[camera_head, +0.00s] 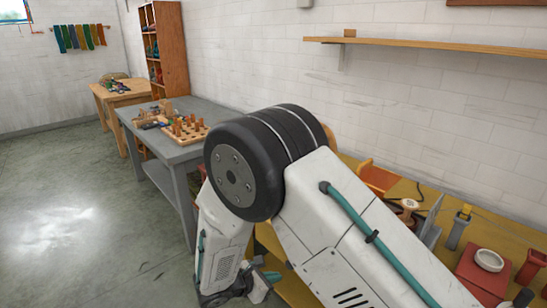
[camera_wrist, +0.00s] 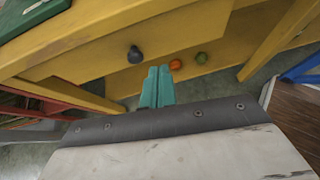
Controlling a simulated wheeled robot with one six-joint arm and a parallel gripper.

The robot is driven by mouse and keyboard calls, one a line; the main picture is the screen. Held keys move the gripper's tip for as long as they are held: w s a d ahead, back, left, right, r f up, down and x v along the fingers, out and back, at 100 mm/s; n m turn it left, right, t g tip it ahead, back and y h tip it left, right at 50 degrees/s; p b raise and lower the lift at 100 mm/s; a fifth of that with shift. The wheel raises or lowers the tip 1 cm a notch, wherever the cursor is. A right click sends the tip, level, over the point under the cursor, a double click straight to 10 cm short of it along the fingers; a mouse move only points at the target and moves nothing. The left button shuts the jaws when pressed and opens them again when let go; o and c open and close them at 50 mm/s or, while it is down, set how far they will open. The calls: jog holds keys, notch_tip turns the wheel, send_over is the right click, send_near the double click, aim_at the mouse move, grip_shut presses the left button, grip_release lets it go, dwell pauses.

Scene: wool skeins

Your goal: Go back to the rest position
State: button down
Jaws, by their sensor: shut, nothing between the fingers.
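In the wrist view my gripper (camera_wrist: 157,88) shows as two teal fingers side by side, closed together with nothing between them. It points at a yellow wooden table frame (camera_wrist: 60,50) with a lower shelf. In the head view my white arm bends down at a large black joint and its lower end hangs beside the yellow table (camera_head: 405,188). The gripper's fingertips are hard to make out there, partly hidden low in the picture.
A grey table (camera_head: 150,130) with a pegboard (camera_head: 185,131) stands behind my arm. A wall shelf (camera_head: 440,45) is at right. Open floor (camera_head: 70,220) lies at left.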

jog(key=s+d+r+m+g+y, duration=0.3)
jog(key=s+d+r+m, duration=0.9)
jog(key=r, duration=0.5)
jog(key=s+d+r+m+g+y, duration=0.2)
jog(key=s+d+r+m+y, duration=0.4)
jog(key=s+d+r+m, duration=0.7)
jog(key=s+d+r, duration=0.1)
jog(key=s+r, duration=0.2)
jog(key=r, duration=0.1)
jog(key=shift+d+r+g, duration=0.15)
jog(key=shift+d+g, duration=0.25)
jog(key=shift+s, duration=0.1)
